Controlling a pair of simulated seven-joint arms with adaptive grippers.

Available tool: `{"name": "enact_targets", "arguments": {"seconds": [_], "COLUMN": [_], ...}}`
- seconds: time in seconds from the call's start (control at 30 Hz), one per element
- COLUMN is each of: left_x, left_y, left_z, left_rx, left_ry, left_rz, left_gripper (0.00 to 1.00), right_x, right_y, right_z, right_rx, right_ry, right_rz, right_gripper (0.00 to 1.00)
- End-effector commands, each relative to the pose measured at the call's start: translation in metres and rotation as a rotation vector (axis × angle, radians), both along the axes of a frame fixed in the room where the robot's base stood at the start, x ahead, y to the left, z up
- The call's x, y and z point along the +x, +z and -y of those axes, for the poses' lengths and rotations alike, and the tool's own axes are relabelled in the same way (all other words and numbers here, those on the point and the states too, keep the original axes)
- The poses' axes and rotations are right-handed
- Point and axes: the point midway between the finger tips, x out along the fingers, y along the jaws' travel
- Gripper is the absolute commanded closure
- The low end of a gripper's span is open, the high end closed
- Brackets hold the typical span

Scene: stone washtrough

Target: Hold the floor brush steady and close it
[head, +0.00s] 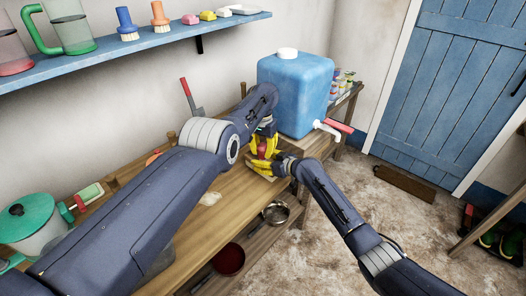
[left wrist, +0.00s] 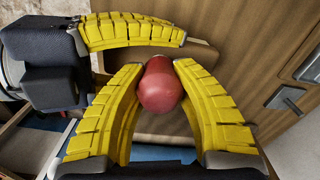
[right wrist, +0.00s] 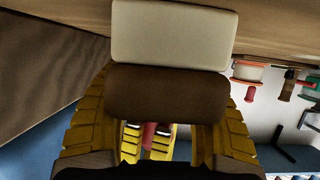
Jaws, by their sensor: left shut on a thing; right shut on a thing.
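The floor brush shows as a brown block (right wrist: 165,95) with a cream, bristle-like part (right wrist: 175,32) beside it in the right wrist view. A rounded red part (left wrist: 160,88) shows in the left wrist view. My left gripper (head: 266,143) is shut on the red part, its yellow fingers on both sides. My right gripper (head: 264,166) is shut on the brown block, just below the left one in the head view. Its yellow fingers also show at the top of the left wrist view (left wrist: 130,30). The grippers hide much of the brush, and I cannot tell whether its parts touch.
A blue water container (head: 295,95) with a white-and-red tap (head: 330,130) stands close behind the grippers. A green-lidded pot (head: 28,222) is at the bench's left. Pans (head: 277,212) sit on the lower shelf. A blue wall shelf (head: 150,38) holds jugs and brushes.

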Motion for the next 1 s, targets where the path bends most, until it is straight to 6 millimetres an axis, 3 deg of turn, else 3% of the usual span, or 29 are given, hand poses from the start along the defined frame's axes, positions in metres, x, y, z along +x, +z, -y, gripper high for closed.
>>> {"name": "enact_targets", "arguments": {"seconds": [0.23, 0.6, 0.63, 0.8, 1.0], "left_x": [-0.0009, -0.0010, -0.0010, -0.0007, -0.0004], "left_y": [-0.0017, -0.0018, -0.0019, -0.0015, -0.0008], "left_z": [-0.0010, -0.0023, -0.0023, -0.0019, -0.0012], "left_rx": [0.002, 0.004, 0.004, 0.004, 0.003], "left_ry": [-0.256, -0.292, -0.292, -0.291, -0.290], "left_rz": [-0.003, -0.004, -0.004, -0.003, -0.001], "left_gripper": [1.00, 1.00, 0.70, 0.50, 0.50], "right_x": [0.0004, 0.0006, 0.0007, 0.0005, 0.0002], "right_y": [-0.0011, -0.0012, -0.0012, -0.0011, -0.0011], "right_z": [0.0016, 0.0021, 0.0022, 0.0018, 0.0012], "right_rx": [-0.001, -0.002, -0.002, -0.002, -0.002], "right_ry": [-0.002, -0.003, -0.003, -0.002, -0.002], "right_rz": [-0.001, -0.001, -0.001, -0.001, -0.001], "right_gripper": [1.00, 1.00, 1.00, 1.00, 1.00]}}
